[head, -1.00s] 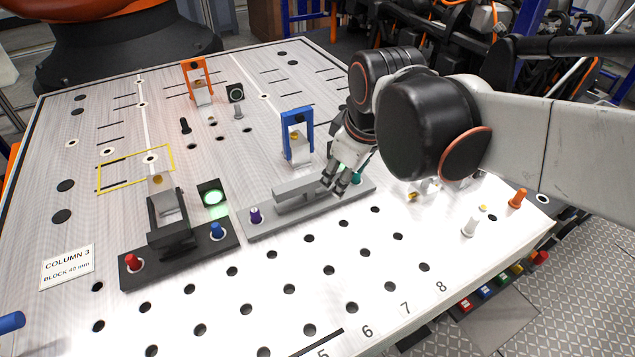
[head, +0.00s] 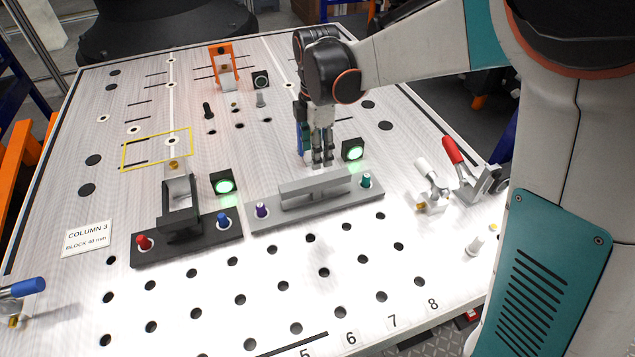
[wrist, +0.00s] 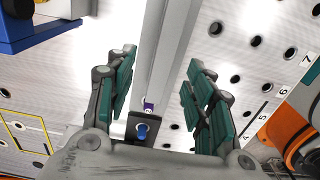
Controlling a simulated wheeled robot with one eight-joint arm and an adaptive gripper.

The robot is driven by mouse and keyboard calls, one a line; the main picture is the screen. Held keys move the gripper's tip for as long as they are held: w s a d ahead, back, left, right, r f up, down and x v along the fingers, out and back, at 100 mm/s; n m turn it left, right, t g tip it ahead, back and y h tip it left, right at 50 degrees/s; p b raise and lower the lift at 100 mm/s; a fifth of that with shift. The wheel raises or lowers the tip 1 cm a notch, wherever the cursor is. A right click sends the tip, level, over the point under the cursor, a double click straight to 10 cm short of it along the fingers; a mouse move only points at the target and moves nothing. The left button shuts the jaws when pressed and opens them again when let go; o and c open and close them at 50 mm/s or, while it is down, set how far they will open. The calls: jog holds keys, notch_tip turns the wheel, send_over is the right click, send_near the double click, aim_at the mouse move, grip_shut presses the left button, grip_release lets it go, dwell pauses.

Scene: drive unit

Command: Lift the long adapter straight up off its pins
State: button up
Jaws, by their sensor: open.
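The long adapter (head: 360,194) is a light grey plate with a raised central rib, lying flat on the table. A purple pin (head: 262,209) stands at its left end and a teal pin (head: 366,181) at its right end. My gripper (head: 322,163) points down, upright, with its fingertips just above or behind the rib, right of its middle. In the wrist view, the open teal-padded fingers (wrist: 163,95) lie on either side of the adapter's rib (wrist: 168,45), with gaps on both sides. Nothing is held. The exact fingertip height is unclear.
A dark adapter (head: 150,257) with red and blue pins sits close on the left. A blue clamp or bracket (head: 303,125) stands just behind my gripper. A lit green indicator (head: 353,150) is beside it. A red-handled clamp (head: 455,153) stands right. The front perforated area is clear.

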aim_at(315, 189)
notch_tip(315, 189, down, 7)
jog(key=shift+s+a+f+b, duration=0.1)
jog(key=shift+b, duration=0.35)
jog(key=f, duration=0.3)
jog(key=s+f, duration=0.1)
jog(key=f, duration=0.1)
jog(key=shift+a+b, duration=0.15)
jog(key=shift+b, duration=0.2)
jog(key=shift+w+f, duration=0.1)
jog(key=shift+f, duration=0.45)
grip_shut()
jog(key=shift+r, duration=0.1)
